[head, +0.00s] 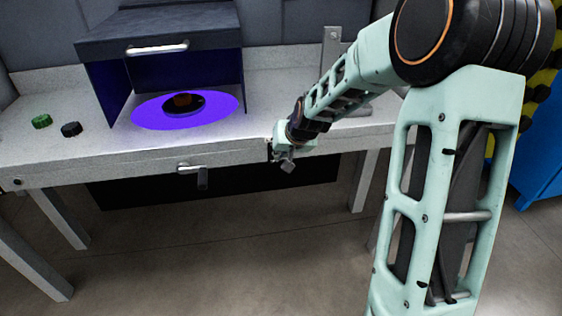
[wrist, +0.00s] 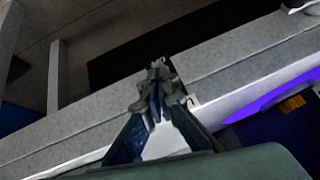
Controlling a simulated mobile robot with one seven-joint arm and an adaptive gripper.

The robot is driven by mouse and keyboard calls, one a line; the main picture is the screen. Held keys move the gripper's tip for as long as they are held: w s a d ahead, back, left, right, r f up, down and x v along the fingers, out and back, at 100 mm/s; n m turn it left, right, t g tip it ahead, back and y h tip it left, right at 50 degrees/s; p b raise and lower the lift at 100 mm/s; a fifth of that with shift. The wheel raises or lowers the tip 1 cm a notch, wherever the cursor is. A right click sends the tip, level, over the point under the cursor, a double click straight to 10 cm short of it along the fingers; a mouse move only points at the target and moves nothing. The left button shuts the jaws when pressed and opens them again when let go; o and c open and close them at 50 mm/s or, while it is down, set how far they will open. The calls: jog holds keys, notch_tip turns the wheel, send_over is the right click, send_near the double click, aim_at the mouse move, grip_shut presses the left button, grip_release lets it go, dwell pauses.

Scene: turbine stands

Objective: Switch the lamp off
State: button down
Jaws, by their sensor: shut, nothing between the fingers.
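A dark box-shaped hood (head: 200,22) stands on the grey bench at the left. Purple light fills its inside, and a bright purple disc (head: 222,108) glows on the bench top under it, so the lamp is on. The purple glow also shows at the right of the wrist view (wrist: 262,96). A green knob (head: 41,121) and a black knob (head: 71,129) sit on the bench top left of the hood. My gripper (head: 287,163) is at the bench's front edge, right of the hood. In the wrist view its fingers (wrist: 158,78) are together and empty. I cannot tell whether they touch the bench.
The grey bench (head: 50,151) runs across the left and middle. A handle (head: 195,170) sticks out of its front. A dark round piece (head: 183,103) lies in the purple light. A blue cabinet (head: 545,160) stands at the right. The floor before the bench is clear.

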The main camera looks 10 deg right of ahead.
jog(key=f+t+b, duration=0.1)
jog(key=b, duration=0.1)
jog(key=s+f+t+b, duration=0.1)
jog(key=b, duration=0.1)
jog(key=shift+t, duration=0.4)
jog(key=shift+r, duration=0.2)
jog(key=shift+r+p, duration=0.6)
jog(key=shift+r, duration=0.05)
